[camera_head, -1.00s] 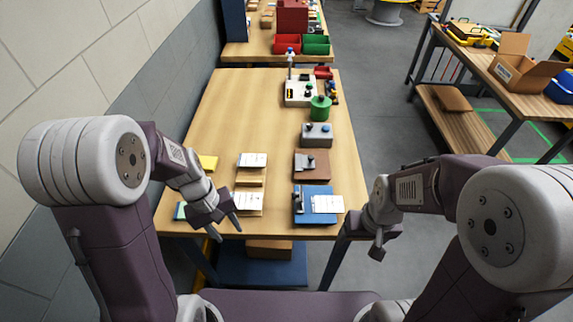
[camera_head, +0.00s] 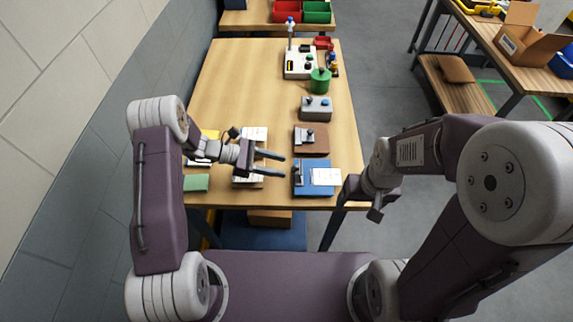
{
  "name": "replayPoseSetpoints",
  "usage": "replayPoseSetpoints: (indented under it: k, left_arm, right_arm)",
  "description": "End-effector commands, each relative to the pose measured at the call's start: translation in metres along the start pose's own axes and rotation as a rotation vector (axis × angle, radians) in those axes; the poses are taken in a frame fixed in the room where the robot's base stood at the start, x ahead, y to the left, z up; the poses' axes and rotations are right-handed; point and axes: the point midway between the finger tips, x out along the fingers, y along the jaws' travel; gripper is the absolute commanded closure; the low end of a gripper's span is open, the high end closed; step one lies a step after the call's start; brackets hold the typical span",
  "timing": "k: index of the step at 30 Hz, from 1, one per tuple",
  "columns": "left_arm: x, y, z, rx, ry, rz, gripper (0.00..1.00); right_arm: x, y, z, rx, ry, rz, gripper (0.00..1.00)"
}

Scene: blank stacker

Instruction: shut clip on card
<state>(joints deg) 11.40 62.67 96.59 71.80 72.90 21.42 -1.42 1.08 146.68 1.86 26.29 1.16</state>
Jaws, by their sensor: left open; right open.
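A blue board (camera_head: 314,191) lies near the table's front right edge. A white card (camera_head: 326,177) lies on it. A small metal clip (camera_head: 299,174) stands at the board's left side, at or near the card's left edge; I cannot tell if it is open or shut. My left gripper (camera_head: 284,166) is open, its two fingers pointing right, just left of the clip with nothing between them. My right gripper (camera_head: 375,214) is open and empty off the table's front right corner, pointing down.
A brown board (camera_head: 312,148) and a grey box (camera_head: 316,107) with fittings stand behind the blue board. A green cylinder (camera_head: 320,80) and a white device (camera_head: 298,65) are farther back. Card stacks (camera_head: 253,133) lie under and behind the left arm. The table's far left (camera_head: 235,75) is clear.

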Motion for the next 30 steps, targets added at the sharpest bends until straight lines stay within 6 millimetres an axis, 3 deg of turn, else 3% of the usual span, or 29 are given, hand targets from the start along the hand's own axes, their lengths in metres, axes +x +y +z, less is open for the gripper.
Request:
replayPoseSetpoints:
  k: [6, 15, 20, 30]
  left_arm:
    - [0.030, 0.000, 0.001, 0.002, 0.001, -0.002, 0.57]
    - [0.034, 0.000, 0.000, 0.002, 0.002, 0.000, 0.57]
    - [0.034, 0.000, 0.000, 0.002, 0.002, 0.000, 1.00]
    - [0.034, 0.000, 0.004, 0.003, 0.033, -0.001, 1.00]
  right_arm:
    - [-0.009, 0.000, -0.001, 0.000, 0.000, 0.000, 0.23]
    - [-0.008, 0.000, -0.001, 0.000, 0.000, 0.000, 0.23]
    - [-0.008, 0.000, -0.001, 0.000, 0.000, 0.000, 0.23]
    - [-0.015, 0.000, -0.002, 0.000, 0.000, 0.000, 0.23]
